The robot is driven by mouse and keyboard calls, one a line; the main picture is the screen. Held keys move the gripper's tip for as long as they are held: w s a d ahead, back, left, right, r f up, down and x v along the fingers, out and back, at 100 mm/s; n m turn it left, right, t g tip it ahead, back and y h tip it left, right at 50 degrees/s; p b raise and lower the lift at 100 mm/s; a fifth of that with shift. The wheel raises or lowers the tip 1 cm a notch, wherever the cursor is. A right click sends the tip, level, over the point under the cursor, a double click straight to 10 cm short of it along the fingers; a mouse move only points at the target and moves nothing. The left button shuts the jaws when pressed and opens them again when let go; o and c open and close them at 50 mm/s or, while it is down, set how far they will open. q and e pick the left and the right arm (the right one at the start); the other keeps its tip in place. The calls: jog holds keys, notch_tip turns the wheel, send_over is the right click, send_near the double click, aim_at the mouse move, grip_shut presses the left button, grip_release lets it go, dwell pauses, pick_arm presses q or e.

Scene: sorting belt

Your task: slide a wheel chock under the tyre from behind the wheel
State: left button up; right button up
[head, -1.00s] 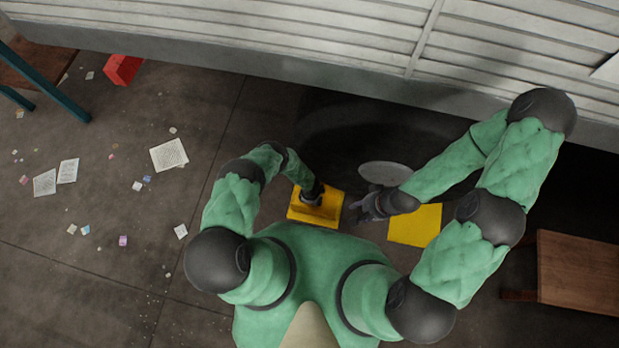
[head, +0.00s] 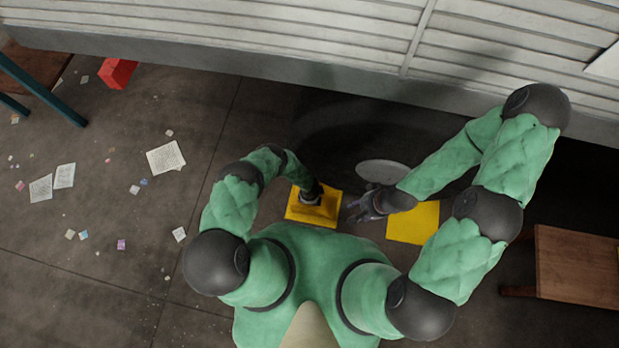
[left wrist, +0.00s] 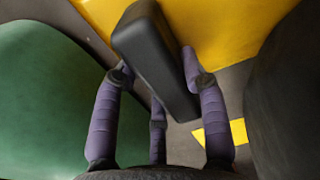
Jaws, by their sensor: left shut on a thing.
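A yellow wheel chock (head: 328,212) is held low near the floor, in front of my body. My left gripper (head: 313,194) is shut on its black bar-shaped handle. In the left wrist view the handle (left wrist: 155,60) lies between the purple fingers of the left gripper (left wrist: 158,75), with the yellow chock body (left wrist: 235,30) beyond it. The tyre (head: 335,125) is a dark, shadowed shape below the vehicle's side; its edges are hard to make out. A grey disc (head: 383,171) shows to its right. My right gripper (head: 358,206) is empty with its fingers spread, beside the chock.
A flat yellow square (head: 411,224) lies right of the chock, below my right forearm. The pale slatted vehicle side (head: 250,30) spans the top. A wooden table (head: 575,265) stands at right. A red block (head: 117,73) and scattered papers (head: 165,157) lie on the left floor.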

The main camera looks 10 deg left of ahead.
pick_arm(q)
jog(key=shift+f, duration=0.15)
grip_shut()
jog(key=o, duration=1.4)
grip_release()
jog(key=shift+c, duration=0.2)
jog(key=shift+w+r, duration=0.1)
jog(key=shift+r, duration=5.85)
jog(key=shift+s, duration=0.2)
